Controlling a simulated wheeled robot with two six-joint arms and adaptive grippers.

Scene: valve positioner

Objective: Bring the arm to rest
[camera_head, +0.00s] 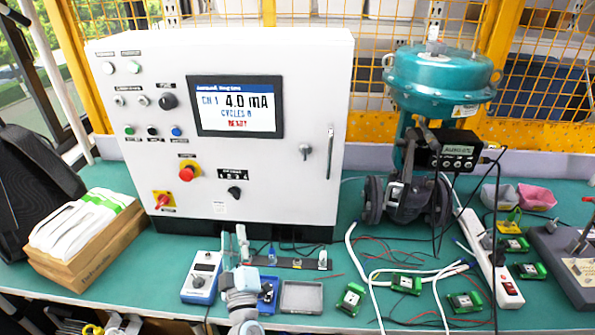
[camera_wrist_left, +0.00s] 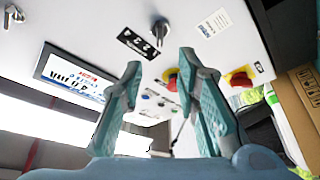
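My left gripper (camera_head: 235,240) comes up from the bottom of the head view, in front of the lower part of the white control cabinet (camera_head: 270,195). In the left wrist view its two teal fingers (camera_wrist_left: 160,75) stand apart with nothing held between them. The cabinet face fills much of that view, seen upside down. The red push button (camera_wrist_left: 170,80) shows between the fingers, beyond them. I cannot tell the exact gap to the panel. My right gripper is not in view.
The teal valve actuator (camera_head: 440,80) stands right of the cabinet, with its positioner (camera_head: 455,150). A blue-and-white handheld device (camera_head: 203,277), a grey tray (camera_head: 302,297) and green circuit boards (camera_head: 350,298) lie near my gripper. White cables cross the right side.

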